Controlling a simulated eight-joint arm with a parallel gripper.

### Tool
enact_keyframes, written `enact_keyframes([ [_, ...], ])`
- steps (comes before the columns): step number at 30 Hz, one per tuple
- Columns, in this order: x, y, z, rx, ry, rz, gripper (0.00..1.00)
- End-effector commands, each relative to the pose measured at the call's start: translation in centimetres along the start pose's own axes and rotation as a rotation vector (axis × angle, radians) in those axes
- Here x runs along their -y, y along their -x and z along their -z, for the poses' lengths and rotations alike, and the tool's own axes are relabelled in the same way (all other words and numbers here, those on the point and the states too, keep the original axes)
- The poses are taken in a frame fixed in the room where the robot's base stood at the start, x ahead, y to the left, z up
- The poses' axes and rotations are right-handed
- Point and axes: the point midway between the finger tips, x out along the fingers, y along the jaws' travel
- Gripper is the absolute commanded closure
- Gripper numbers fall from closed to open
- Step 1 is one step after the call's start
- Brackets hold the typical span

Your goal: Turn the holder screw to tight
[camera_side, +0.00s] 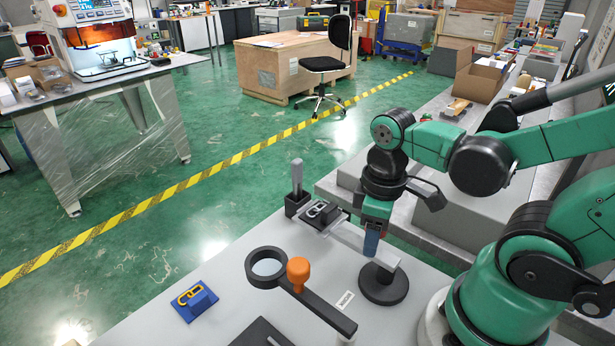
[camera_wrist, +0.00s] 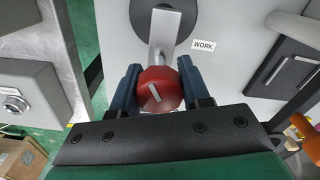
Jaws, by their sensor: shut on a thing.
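The holder has a black round base (camera_side: 384,284) and a pale grey bar (camera_side: 349,236), and stands on the table's right part. Its screw has a red round knob (camera_wrist: 160,88) with a white mark line, seen in the wrist view at the near end of the bar. The white line is slanted. My gripper (camera_wrist: 158,84) is shut on the red knob, with one blue finger on each side. In the side view my gripper (camera_side: 371,242) points down at the bar, and I cannot make out the knob there.
A black ring tool (camera_side: 252,267) with an orange knob (camera_side: 298,269) lies left of the holder. A blue block (camera_side: 194,302) with a yellow part is farther left. A black cup (camera_side: 297,204) with a grey handle stands behind. A WORK label (camera_wrist: 204,46) lies beside the base.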

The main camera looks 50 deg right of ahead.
Motion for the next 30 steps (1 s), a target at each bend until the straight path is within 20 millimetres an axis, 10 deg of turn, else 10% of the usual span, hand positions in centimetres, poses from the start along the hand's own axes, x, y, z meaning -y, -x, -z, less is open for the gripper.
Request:
enact_keyframes([
  [30, -0.09, 0.03, -0.03, 0.001, -0.681, 0.0, 1.0],
])
